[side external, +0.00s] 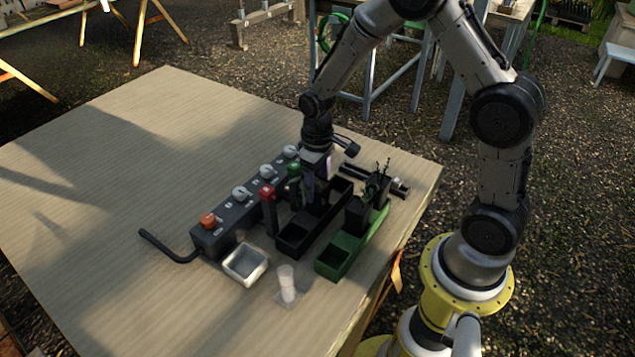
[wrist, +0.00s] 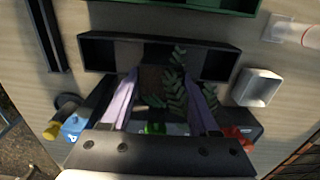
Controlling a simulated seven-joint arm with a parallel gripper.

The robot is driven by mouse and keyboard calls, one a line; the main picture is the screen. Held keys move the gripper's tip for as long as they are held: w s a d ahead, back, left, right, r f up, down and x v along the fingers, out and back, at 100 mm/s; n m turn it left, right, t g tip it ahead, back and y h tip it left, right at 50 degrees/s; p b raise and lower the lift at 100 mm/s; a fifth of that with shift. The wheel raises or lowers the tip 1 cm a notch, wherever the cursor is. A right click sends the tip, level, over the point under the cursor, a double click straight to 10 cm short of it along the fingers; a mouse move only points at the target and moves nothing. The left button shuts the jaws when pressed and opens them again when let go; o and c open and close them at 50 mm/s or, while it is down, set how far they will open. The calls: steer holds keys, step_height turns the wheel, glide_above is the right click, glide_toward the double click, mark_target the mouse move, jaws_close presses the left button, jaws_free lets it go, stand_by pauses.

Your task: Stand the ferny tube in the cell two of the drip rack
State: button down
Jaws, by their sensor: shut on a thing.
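My gripper (side external: 314,197) points down over the black rack (side external: 291,233), at about its middle. In the wrist view its purple fingers (wrist: 165,90) are shut on the ferny tube, whose dark green fern leaves (wrist: 174,98) and brown soil-like top (wrist: 150,79) show between them. The tube's lower part is hidden, so I cannot tell whether it touches the rack's floor. The black rack also shows in the wrist view (wrist: 100,43), with an empty dark cell on each side of the held tube. No label names it as the drip rack.
A green rack (side external: 334,262) holding dark planted tubes stands right of the black rack. A dark control box (side external: 228,232) with knobs lies to the left. A silver-white tray (side external: 246,265) and a clear-white cup (side external: 287,283) stand in front. The table's left side is clear.

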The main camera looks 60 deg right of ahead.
steer(key=shift+f, duration=0.3)
stand_by(0.6)
steer(key=shift+c, duration=0.3)
jaws_free()
step_height(320, 180, up, 14)
stand_by(0.4)
steer(key=shift+f, duration=0.1)
